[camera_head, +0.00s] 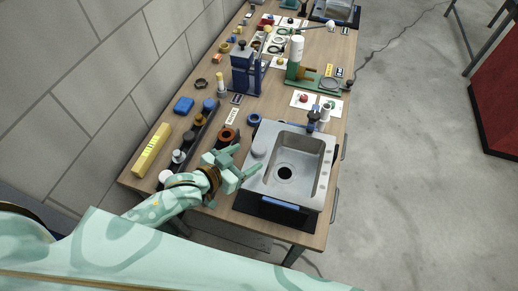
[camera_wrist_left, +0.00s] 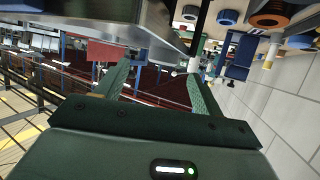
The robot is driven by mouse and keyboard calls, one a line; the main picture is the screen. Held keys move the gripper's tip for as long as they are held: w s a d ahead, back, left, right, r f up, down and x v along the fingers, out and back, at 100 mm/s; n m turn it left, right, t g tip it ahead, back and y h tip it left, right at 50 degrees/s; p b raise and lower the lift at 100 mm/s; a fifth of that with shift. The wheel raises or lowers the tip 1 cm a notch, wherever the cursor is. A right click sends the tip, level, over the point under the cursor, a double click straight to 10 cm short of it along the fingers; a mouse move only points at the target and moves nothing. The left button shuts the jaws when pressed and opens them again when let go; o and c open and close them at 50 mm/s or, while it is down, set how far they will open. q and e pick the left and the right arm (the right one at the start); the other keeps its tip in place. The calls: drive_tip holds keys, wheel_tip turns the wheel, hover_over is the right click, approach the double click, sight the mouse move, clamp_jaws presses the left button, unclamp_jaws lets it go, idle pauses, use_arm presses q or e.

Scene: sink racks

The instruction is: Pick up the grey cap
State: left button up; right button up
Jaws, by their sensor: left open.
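A round grey cap (camera_head: 259,148) appears to lie on the left ledge of the steel sink (camera_head: 316,170) in the head view. My left gripper (camera_head: 243,161) is open beside the left edge of the sink, close to this cap. Nothing shows between its fingers. In the left wrist view the open fingers (camera_wrist_left: 159,70) spread apart, with the sink's metal side (camera_wrist_left: 155,22) beyond them. I cannot pick out the grey cap in the wrist view. My right gripper is not in view.
A dark rack (camera_head: 196,137) with several round parts stands left of my gripper. A brown ring-shaped part (camera_head: 228,135) and a blue ring (camera_head: 254,119) lie behind it. A yellow block (camera_head: 151,150) lies near the wall. A faucet (camera_head: 314,118) rises behind the basin.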

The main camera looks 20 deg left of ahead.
sight(256, 149)
use_arm(q)
drive_tip(key=x, duration=0.5)
drive_tip(key=shift+w+a+r+b, duration=0.15)
drive_tip(key=shift+w+r+b, duration=0.1)
drive_tip(key=shift+w+b, duration=0.1)
drive_tip(key=shift+s, duration=0.1)
drive_tip(key=c, duration=1.1)
drive_tip(key=shift+o, duration=0.2)
